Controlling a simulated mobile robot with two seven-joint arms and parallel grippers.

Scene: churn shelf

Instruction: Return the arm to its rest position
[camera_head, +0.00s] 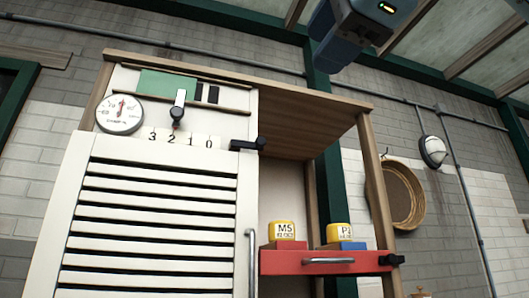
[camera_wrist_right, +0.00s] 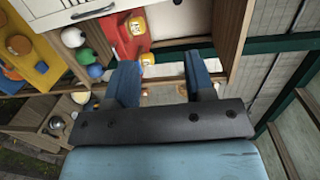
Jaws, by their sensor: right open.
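My right gripper (camera_head: 328,36) is high in the head view, above and in front of the cabinet's top right. Its blue fingers are apart with nothing between them. In the right wrist view the gripper (camera_wrist_right: 162,78) is open and empty, with the cabinet beyond it. My left gripper is not in view.
A wooden cabinet (camera_head: 315,100) has a white slatted door (camera_head: 150,220), a dial (camera_head: 120,113) and a black latch (camera_head: 247,145). Two yellow blocks marked MS (camera_head: 283,230) and P1 (camera_head: 339,233) sit above a red drawer (camera_head: 320,262). A round basket (camera_head: 417,195) hangs at right.

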